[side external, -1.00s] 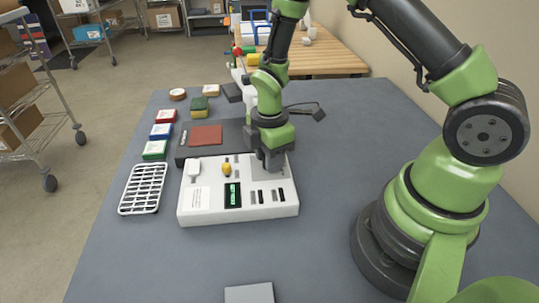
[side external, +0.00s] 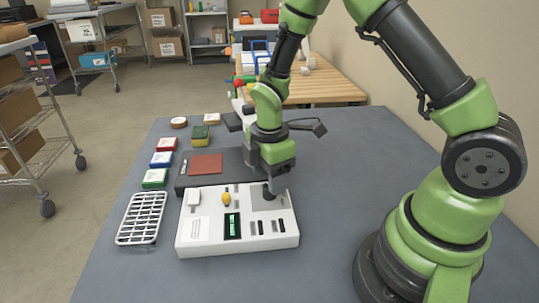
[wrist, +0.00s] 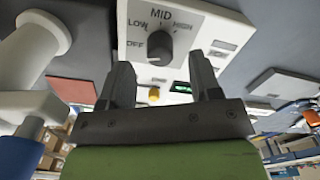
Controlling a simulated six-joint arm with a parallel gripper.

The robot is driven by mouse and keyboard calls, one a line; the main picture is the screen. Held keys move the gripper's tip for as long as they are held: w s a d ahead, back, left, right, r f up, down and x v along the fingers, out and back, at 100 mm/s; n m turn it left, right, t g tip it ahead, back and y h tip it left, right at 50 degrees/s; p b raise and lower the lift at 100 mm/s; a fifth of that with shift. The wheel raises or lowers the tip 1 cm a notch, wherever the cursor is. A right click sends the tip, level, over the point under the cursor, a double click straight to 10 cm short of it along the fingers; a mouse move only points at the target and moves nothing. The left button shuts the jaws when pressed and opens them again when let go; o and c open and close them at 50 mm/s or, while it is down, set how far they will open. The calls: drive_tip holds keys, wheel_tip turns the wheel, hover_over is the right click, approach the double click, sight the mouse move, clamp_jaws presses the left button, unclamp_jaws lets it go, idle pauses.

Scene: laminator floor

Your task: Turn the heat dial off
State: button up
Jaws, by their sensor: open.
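The heat dial (wrist: 160,46) is a dark round knob on a white panel, with OFF, LOW, MID and HIGH printed around it in the wrist view. Which label it points to is not clear. The white control unit (side external: 205,249) lies on the grey table in the side view. My gripper (wrist: 162,78) is open and empty, its two fingers apart, with the dial seen beyond the gap between them. In the side view my gripper (side external: 274,182) is just above the unit's back right corner, where dark shapes make finger and dial hard to separate.
A wire rack (side external: 141,218) and small coloured boxes stand left. The table front is clear.

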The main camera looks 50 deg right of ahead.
wheel_tip(320, 180, up, 7)
drive_tip(key=shift+f, duration=0.1)
idle(0.3)
drive_tip(key=s+a+r+m+t+y, duration=0.2)
drive_tip(key=s+r+m+t, duration=0.5)
drive_tip(key=s+r+m, duration=0.8)
drive_tip(key=r+m, duration=0.1)
drive_tip(key=m, duration=0.1)
drive_tip(key=shift+a+r+m, duration=0.25)
drive_tip(key=shift+r+m, duration=0.15)
